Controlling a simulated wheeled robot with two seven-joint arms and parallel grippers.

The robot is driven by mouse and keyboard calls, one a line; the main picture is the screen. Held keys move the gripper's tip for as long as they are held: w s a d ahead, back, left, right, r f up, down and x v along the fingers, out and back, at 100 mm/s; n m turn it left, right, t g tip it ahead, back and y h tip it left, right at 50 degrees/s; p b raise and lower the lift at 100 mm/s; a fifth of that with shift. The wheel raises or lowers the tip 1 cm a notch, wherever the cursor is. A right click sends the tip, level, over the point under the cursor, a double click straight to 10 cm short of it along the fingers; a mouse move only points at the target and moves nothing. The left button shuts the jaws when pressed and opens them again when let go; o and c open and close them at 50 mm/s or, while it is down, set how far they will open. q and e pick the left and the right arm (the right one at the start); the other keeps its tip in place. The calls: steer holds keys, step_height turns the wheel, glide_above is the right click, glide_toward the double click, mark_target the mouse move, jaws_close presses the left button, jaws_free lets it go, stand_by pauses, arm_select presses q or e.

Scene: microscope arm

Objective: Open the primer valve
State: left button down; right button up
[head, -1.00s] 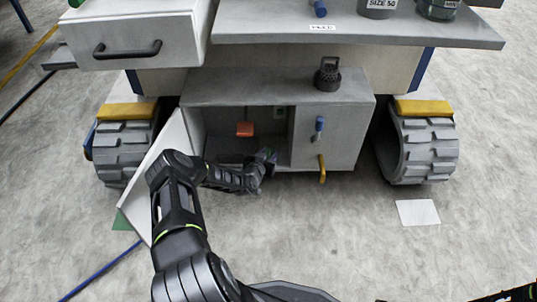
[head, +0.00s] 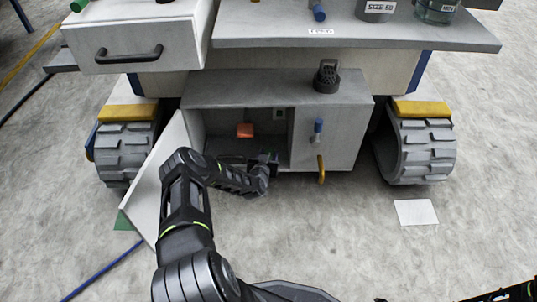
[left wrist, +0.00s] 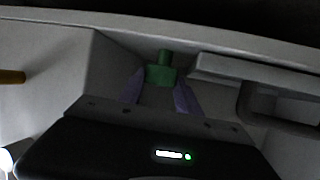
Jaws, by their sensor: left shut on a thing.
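My left gripper (head: 266,160) reaches into the open-fronted grey cabinet (head: 280,88) under the bench, near the right side of the opening. In the left wrist view its two purple fingers (left wrist: 160,95) are shut on a green stubby fitting (left wrist: 160,73) with a narrower stem on top. In the head view this fitting is hidden by the gripper and the cabinet's shade. I cannot tell from the frames whether it is the primer valve or how far it is turned. My right gripper is not in view.
The white cabinet door (head: 161,180) stands open left of my arm. An orange block (head: 245,130) shows inside the cabinet. A blue knob (head: 318,126) and a yellow handle (head: 321,168) sit on the front's right part. A dark cap-like object (head: 327,76) stands on top.

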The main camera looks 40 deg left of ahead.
arm_select(q)
steer(key=c, duration=0.8)
jaws_free()
steer(key=shift+c, duration=0.2)
steer(key=p+v, duration=0.3)
steer(key=v, duration=0.4)
steer(key=shift+s+r+p, duration=0.2)
steer(key=shift+s+p, duration=0.1)
steer(key=shift+p, duration=0.1)
steer(key=shift+d, duration=0.1)
